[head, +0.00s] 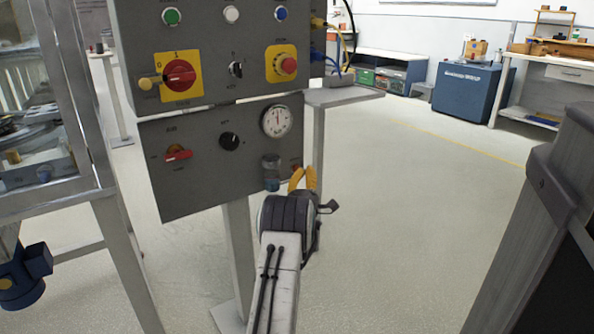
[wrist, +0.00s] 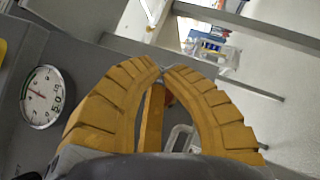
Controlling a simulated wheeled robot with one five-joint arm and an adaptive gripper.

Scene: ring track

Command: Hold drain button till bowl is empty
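The clear bowl (head: 271,172) hangs on the lower grey panel under the round gauge, with bluish liquid visible in its lower part. A small red-orange button (head: 296,165) is right of the bowl, partly hidden by my fingers. My gripper (head: 303,172) has yellow ribbed fingers raised in front of the panel's lower right corner. In the wrist view the fingertips (wrist: 162,69) come together with almost no gap and nothing visible between them. A red-orange patch (wrist: 169,97) shows behind the fingers. I cannot tell whether the fingers touch the button.
The gauge (head: 276,121) is above the bowl, with a black knob (head: 229,141) and red handle (head: 177,153) to its left. The upper panel carries a red-yellow switch (head: 180,76) and emergency stop (head: 287,65). A grey shelf (head: 345,96) juts right.

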